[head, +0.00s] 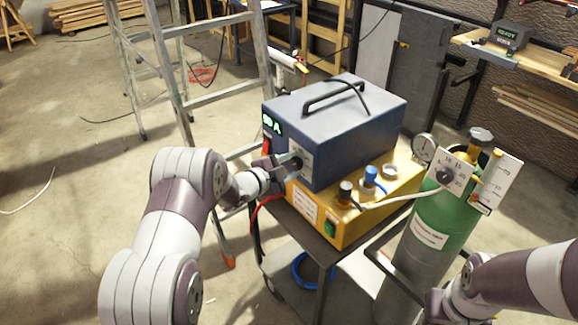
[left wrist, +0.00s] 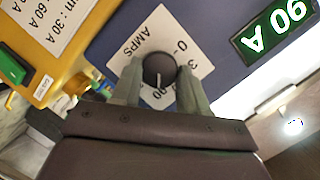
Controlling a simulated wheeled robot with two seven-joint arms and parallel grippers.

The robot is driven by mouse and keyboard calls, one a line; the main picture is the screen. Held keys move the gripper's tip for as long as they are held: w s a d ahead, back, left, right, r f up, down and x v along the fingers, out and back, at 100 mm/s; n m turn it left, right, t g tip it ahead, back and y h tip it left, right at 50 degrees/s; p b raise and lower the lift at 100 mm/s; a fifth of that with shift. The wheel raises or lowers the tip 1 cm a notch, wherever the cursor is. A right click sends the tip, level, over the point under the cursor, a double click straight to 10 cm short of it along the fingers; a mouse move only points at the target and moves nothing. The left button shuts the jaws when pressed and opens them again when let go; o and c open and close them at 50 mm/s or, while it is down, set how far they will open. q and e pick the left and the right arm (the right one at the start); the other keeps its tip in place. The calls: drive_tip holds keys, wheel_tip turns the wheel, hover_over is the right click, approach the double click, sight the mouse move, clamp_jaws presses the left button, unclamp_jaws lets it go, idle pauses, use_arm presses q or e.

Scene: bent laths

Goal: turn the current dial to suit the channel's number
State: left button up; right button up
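The current dial (left wrist: 159,70) is a dark round knob with a pale pointer line, on a white plate marked AMPS on the blue power unit (head: 345,120). My left gripper (head: 283,165) is at the dial; in the left wrist view its fingers (left wrist: 158,84) lie against both sides of the knob. The green display (left wrist: 272,30) appears upside down there and seems to read 90 A; in the head view my arm does not cover it (head: 271,125). A white card (left wrist: 40,25) lists amp values including 30 A and 60 A. My right gripper (head: 437,306) is low at right, fingers unclear.
The blue unit stands on a yellow box (head: 340,225) on a dark cart. A green gas cylinder (head: 436,228) with gauges stands at right. A small device reading READY (head: 510,36) sits on a back bench. A stepladder (head: 180,70) stands behind at left.

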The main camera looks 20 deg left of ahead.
use_arm(q)
drive_tip(key=shift+r+n+g+p, duration=0.25)
drive_tip(key=shift+n+p, duration=0.35)
drive_tip(key=shift+p, duration=0.4)
drive_tip(key=shift+a+n+g+h+p, duration=0.1)
drive_tip(key=shift+n+g+h+p, duration=0.3)
drive_tip(key=shift+n+p, duration=0.65)
drive_tip(key=shift+w+f+n+g+h+p, duration=0.1)
drive_tip(key=shift+n+g+h+p, duration=0.2)
drive_tip(key=shift+n+p, duration=0.45)
drive_tip(key=shift+a+f+n+g+h+p, duration=0.1)
drive_tip(key=shift+n+g+h+p, duration=0.15)
drive_tip(key=shift+n+h+p, duration=0.4)
drive_tip(key=shift+n+y, duration=0.25)
drive_tip(key=shift+n, duration=0.1)
drive_tip(key=o, duration=1.1)
drive_tip(key=shift+w, duration=0.1)
drive_tip(key=shift+c, duration=0.2)
drive_tip(key=b+v, duration=0.1)
drive_tip(key=v, duration=1.1)
drive_tip(key=shift+s+a+b, duration=0.2)
drive_tip(key=shift+s+b, duration=0.1)
drive_tip(key=shift+b, duration=0.05)
